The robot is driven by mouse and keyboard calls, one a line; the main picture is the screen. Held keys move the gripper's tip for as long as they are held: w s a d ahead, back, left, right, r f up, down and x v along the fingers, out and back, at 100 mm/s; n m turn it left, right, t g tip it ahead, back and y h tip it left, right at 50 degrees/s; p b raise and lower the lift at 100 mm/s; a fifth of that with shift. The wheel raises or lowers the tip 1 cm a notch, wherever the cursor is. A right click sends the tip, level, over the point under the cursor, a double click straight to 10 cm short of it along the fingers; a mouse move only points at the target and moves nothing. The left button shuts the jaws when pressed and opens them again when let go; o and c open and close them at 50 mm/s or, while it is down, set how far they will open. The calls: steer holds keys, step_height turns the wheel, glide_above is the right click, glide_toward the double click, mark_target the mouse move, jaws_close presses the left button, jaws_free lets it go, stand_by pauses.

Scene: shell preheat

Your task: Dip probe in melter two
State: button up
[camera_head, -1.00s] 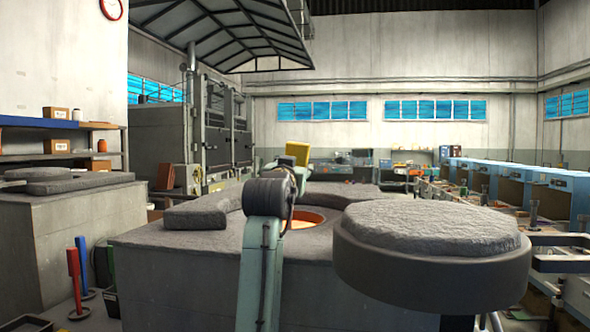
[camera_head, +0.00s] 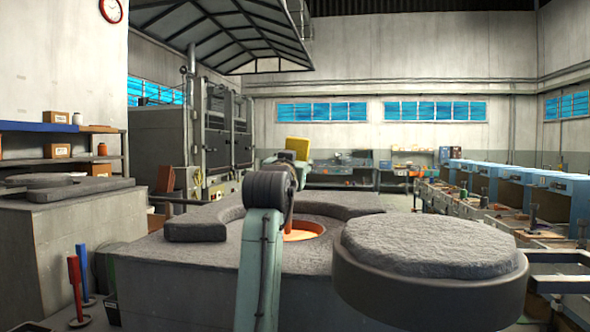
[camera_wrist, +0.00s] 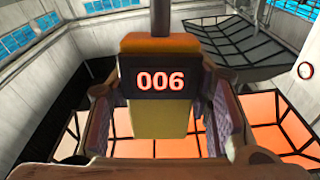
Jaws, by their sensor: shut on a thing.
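The probe (camera_wrist: 160,82) fills the middle of the wrist view. It has a yellow body, an orange top and a dark display reading 006. My gripper (camera_wrist: 160,120) is shut on it, one finger at each side. In the head view the yellow part of the probe (camera_head: 298,145) shows just beyond my arm, above the far side of the open melter. This melter (camera_head: 180,268) is a grey block with a round opening (camera_head: 303,230) glowing orange, partly hidden by my arm. The probe's lower end is hidden, so whether it touches the melt cannot be told.
A thick round lid (camera_head: 430,282) is swung aside at the right of the opening. Another melter block (camera_head: 75,240) stands at the left with its top covered. Red and blue upright tools (camera_head: 79,285) stand on the floor between the blocks. Blue booths (camera_head: 500,180) line the right.

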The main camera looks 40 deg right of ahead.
steer(key=shift+r, duration=3.6)
